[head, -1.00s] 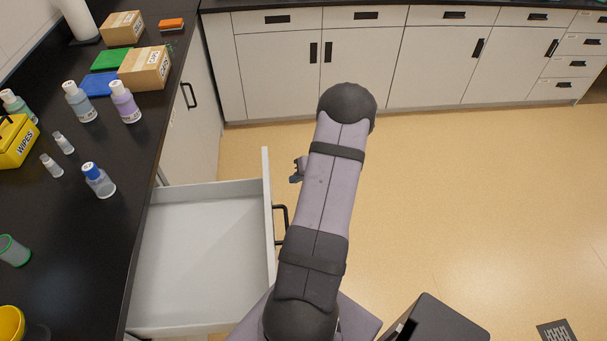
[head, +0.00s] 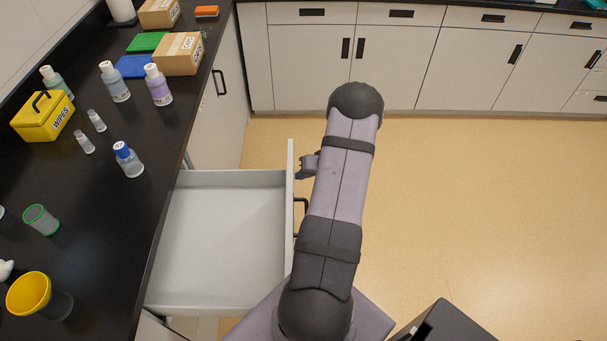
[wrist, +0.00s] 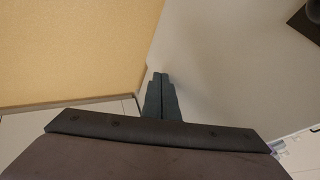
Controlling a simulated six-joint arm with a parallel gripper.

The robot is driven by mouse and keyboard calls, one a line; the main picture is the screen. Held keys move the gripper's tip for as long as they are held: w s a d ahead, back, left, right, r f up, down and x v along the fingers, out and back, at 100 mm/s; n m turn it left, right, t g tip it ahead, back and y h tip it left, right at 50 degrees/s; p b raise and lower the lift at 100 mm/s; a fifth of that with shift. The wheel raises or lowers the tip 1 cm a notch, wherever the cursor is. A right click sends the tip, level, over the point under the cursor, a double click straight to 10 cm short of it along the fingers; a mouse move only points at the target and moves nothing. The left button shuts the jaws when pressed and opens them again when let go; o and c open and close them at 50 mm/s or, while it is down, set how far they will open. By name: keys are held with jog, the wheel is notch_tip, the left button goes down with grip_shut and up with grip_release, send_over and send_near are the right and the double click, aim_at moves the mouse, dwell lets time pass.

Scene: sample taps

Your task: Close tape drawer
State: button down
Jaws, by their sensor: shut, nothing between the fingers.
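The open white drawer (head: 225,235) sticks out from under the black counter in the head view. Its visible inside is empty; its near right corner is hidden by my arm. The drawer's front panel (head: 290,190) stands on its right side, with a black handle (head: 301,205) on the outer face, partly behind my arm. My gripper (head: 302,172) is just outside the panel, near its far end. In the wrist view my gripper (wrist: 160,76) is shut and empty, its tips close to the pale panel (wrist: 215,60). I cannot tell whether they touch.
The black counter (head: 95,215) on the left carries bottles, cartons, a yellow wipes box (head: 44,116) and a yellow-rimmed container (head: 30,294). White cabinets (head: 390,65) line the back. The tan floor (head: 470,210) to the right is open.

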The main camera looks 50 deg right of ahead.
jog(key=shift+a, duration=0.1)
jog(key=p, duration=0.6)
send_near(204, 179)
jog(key=x, duration=0.4)
jog(key=shift+w+a+f, duration=0.1)
jog(key=shift+w+f, duration=0.1)
jog(key=shift+s, duration=0.1)
